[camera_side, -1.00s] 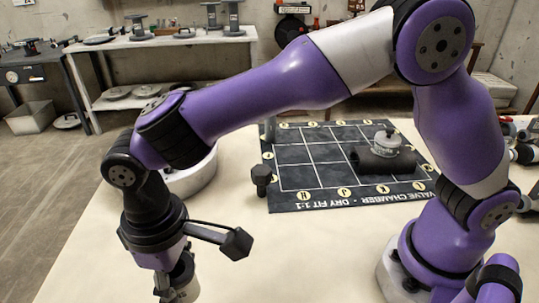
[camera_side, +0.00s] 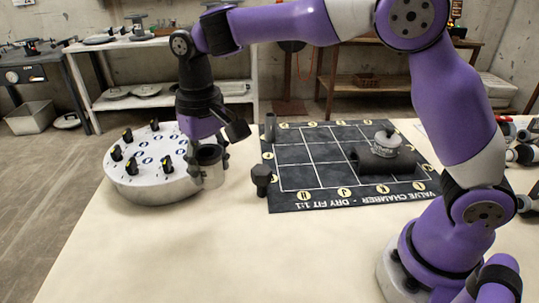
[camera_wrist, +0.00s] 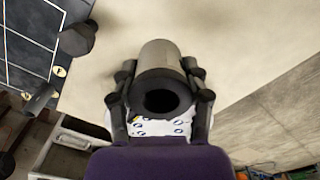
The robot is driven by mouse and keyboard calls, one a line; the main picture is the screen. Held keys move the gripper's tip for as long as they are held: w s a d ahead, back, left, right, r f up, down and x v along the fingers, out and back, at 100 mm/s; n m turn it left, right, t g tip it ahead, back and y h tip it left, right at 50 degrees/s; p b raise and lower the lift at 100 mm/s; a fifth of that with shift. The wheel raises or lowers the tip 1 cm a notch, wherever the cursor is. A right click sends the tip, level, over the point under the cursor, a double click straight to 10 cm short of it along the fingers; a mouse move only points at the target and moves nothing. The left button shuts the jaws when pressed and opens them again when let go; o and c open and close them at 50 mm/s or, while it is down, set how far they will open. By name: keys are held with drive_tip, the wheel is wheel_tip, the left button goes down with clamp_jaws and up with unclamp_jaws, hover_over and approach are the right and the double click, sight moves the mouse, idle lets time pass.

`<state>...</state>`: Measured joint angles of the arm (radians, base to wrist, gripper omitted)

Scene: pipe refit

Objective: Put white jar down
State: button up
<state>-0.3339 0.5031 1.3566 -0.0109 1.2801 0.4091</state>
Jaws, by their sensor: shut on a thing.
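The white jar (camera_side: 212,174) shows as a pale, upright cylinder with a dark band near its top. In the wrist view the jar (camera_wrist: 160,57) looks grey, with a dark round mouth facing the camera. My gripper (camera_side: 208,155) is shut on it, with one finger on each side; it also shows in the wrist view (camera_wrist: 160,92). The jar is at the right edge of the round white-topped stand (camera_side: 125,167), low over the table. I cannot tell whether its base touches the table.
The stand carries several black knobs and blue marks. A black bolt-like part (camera_side: 261,180) stands right of the jar, beside the dark gridded mat (camera_side: 310,175). On the mat are a black pipe (camera_side: 380,161) and a labelled pale valve (camera_side: 386,143). The front table is clear.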

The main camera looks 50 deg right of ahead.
drive_tip(key=w+d+m, duration=0.1)
drive_tip(key=d+m, duration=0.7)
drive_tip(key=d, duration=2.3)
drive_tip(key=d+f, duration=0.2)
drive_tip(key=d, duration=0.1)
drive_tip(key=s+d+f, duration=0.1)
drive_tip(key=d+f, duration=0.1)
drive_tip(key=d, duration=0.2)
drive_tip(key=s+d+f, duration=0.1)
drive_tip(key=d+f, duration=0.1)
drive_tip(key=d, duration=0.2)
drive_tip(key=shift+d+f, duration=0.25)
drive_tip(key=shift+f, duration=0.05)
drive_tip(key=shift+s+d+f, duration=0.1)
drive_tip(key=shift+d+f, duration=0.05)
drive_tip(key=shift+d, duration=0.05)
drive_tip(key=shift+f, duration=1.95)
drive_tip(key=shift+f, duration=0.15)
drive_tip(key=o, duration=1.2)
